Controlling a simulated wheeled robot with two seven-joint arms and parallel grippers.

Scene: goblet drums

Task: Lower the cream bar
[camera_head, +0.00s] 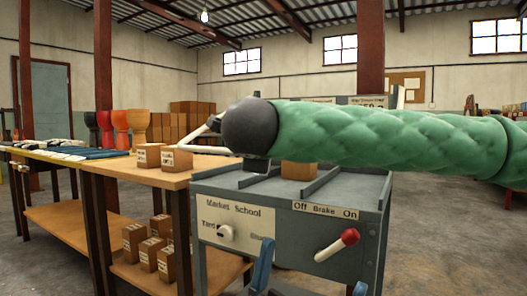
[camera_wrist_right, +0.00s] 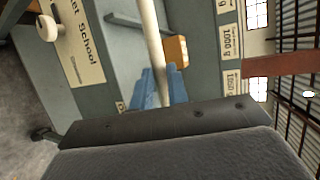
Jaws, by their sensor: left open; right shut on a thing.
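The cream bar (camera_wrist_right: 152,45) runs between the blue fingers of my right gripper (camera_wrist_right: 160,85) in the right wrist view, and the gripper is shut on it. In the head view the cream bar (camera_head: 207,149) shows beside my dark round wrist, which hides the right gripper. The bar is above the left side of a grey cabinet (camera_head: 340,215) with raised rails on top. My left gripper (camera_head: 311,264) is open and empty low in front of the cabinet, its blue fingers apart.
A brown box (camera_head: 298,170) sits between rails on the cabinet top. A red-tipped brake lever (camera_head: 338,245) and a cream knob (camera_head: 226,232) stick out in front. A wooden bench (camera_head: 190,178) at the left carries boxes. My green arm crosses above the cabinet.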

